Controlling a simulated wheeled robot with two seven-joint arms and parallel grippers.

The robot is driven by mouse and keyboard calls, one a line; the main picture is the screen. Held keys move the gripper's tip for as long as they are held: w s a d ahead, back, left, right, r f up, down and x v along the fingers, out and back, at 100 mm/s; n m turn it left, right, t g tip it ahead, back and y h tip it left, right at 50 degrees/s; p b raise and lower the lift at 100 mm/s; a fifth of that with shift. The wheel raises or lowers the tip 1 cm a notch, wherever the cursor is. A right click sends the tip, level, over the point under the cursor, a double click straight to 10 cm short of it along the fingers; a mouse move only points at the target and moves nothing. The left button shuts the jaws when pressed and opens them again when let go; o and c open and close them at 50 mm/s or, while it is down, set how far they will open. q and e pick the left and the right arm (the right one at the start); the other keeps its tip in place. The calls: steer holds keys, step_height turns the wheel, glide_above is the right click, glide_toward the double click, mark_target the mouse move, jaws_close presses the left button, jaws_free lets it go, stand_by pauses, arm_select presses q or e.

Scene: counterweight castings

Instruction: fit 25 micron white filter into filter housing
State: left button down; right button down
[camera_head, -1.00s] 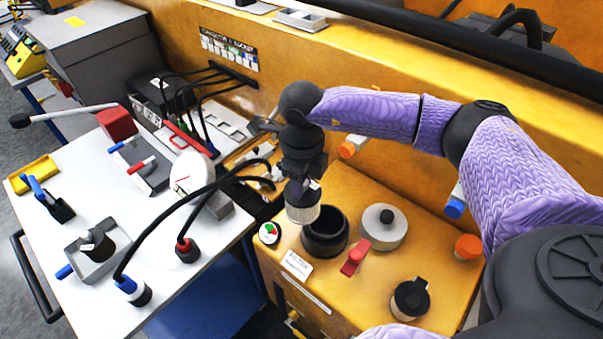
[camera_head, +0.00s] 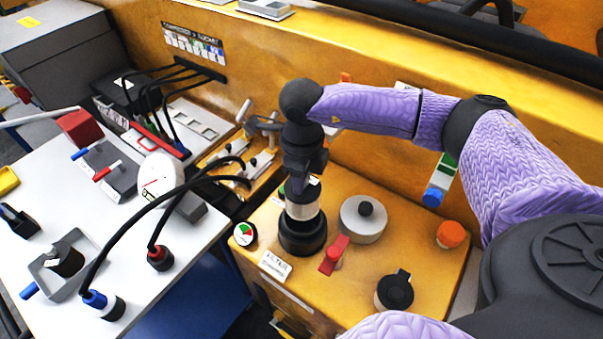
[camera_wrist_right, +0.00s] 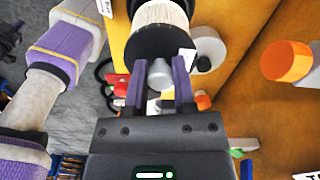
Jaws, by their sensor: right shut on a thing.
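The white pleated filter (camera_head: 303,206) hangs upright from my right gripper (camera_head: 300,183). It also shows in the right wrist view (camera_wrist_right: 160,13), with a dark end cap and a grey knob between the fingers. My right gripper (camera_wrist_right: 160,68) is shut on that knob. The filter housing (camera_head: 302,240) is a black, round cup on the yellow cabinet. The filter's lower end is in line with its mouth and hides the opening; I cannot tell how deep it sits. My left gripper is not in view.
A grey round lid (camera_head: 363,222), red lever (camera_head: 334,254), black knob (camera_head: 395,291) and orange cap (camera_head: 450,235) stand close by on the cabinet. A gauge (camera_head: 244,234) is left of the housing. Black hoses arch over the white cart (camera_head: 185,255).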

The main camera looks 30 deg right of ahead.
mark_target(302, 197)
step_height(302, 197, down, 2)
steer(key=shift+f+b, duration=0.25)
steer(key=shift+b, duration=0.4)
steer(key=shift+f, duration=0.15)
stand_by(0.4)
stand_by(0.5)
steer(key=shift+f+b, duration=0.1)
steer(key=shift+b, duration=0.2)
steer(key=shift+f, duration=0.35)
steer(key=shift+f+b, duration=1.05)
steer(key=shift+b, duration=0.05)
